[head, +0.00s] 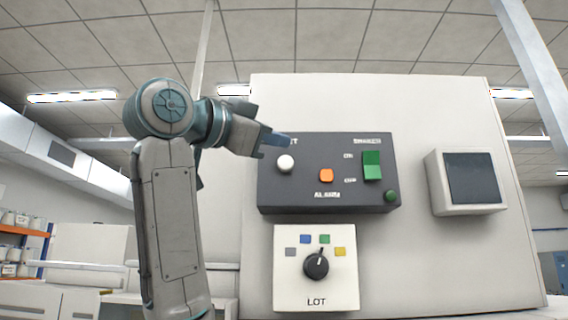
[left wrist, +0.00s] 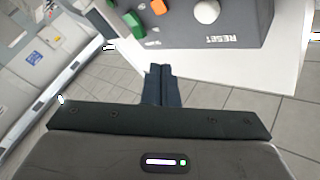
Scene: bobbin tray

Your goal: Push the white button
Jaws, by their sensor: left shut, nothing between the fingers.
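The white button (head: 286,163) is a round knob at the left of a dark grey control box (head: 330,204) on a pale panel. In the left wrist view the white button (left wrist: 206,11) shows at the top edge, above the word RESET. My left gripper (head: 284,140) is shut and empty. In the head view its tip overlaps the box's upper left, just above the button. In the left wrist view the shut fingers (left wrist: 161,72) appear below the box and apart from the button. My right gripper is in neither view.
The box also carries an orange button (head: 326,175), a green rocker switch (head: 372,165) and a small green knob (head: 391,196). Below is a white LOT plate (head: 343,290) with a black dial (head: 316,264). A grey box with a dark screen (head: 472,178) is at right.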

